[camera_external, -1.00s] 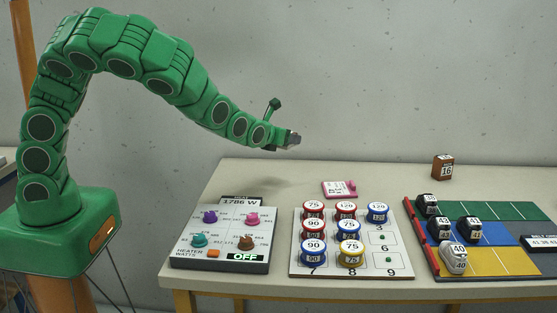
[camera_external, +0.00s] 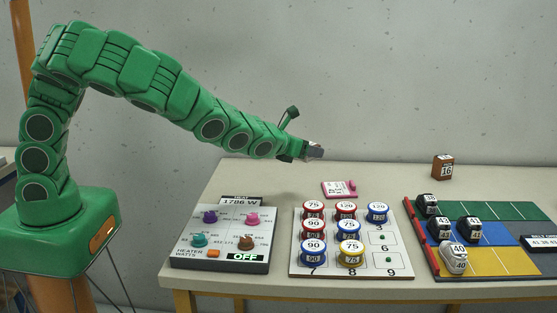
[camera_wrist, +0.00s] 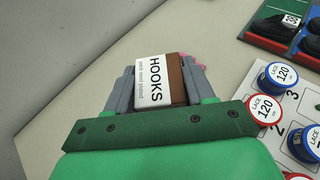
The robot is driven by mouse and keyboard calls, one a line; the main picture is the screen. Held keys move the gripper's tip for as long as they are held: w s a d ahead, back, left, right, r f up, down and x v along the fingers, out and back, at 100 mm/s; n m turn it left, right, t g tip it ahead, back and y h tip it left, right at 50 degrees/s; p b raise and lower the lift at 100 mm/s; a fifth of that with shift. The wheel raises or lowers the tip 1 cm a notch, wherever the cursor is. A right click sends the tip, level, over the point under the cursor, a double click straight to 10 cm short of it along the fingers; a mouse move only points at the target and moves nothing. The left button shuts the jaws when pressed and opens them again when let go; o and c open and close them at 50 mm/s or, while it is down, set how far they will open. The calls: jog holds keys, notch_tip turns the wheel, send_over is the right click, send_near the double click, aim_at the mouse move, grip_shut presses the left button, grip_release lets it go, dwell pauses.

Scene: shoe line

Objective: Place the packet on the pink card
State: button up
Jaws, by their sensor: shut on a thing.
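My gripper (camera_external: 312,152) is shut on a brown packet with a white HOOKS label (camera_wrist: 155,82), clear between the fingers (camera_wrist: 152,88) in the wrist view. In the external view it is a small grey-and-dark shape at the gripper's tip. The gripper and packet are in the air, appearing up and slightly left of the card. In the wrist view only small pink bits (camera_wrist: 201,64) show past the packet and fingers; the rest is hidden.
A spool board (camera_external: 382,262) with numbered reels stands in front of the card. A heater panel (camera_external: 188,256) is to the left. A shoe board (camera_external: 515,212) and a brown box marked 16 (camera_external: 442,168) are to the right. Bare table surrounds the card's back and left.

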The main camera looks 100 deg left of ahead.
jog(key=shift+w+a+f, duration=0.15)
jog(key=shift+w+f, duration=0.3)
jog(key=shift+w, duration=0.2)
jog(key=shift+w+a+f, duration=0.45)
jog(key=shift+w+f, duration=0.85)
jog(key=shift+w, duration=0.1)
jog(key=shift+w+a+f, duration=0.5)
jog(key=shift+w+f, duration=0.8)
jog(key=shift+w, duration=0.15)
jog(key=shift+w+a+f, duration=0.45)
jog(key=shift+w+f, duration=0.85)
jog(key=shift+w, duration=0.1)
jog(key=shift+f, duration=1.5)
jog(key=shift+f, duration=0.15)
jog(key=o, duration=1.1)
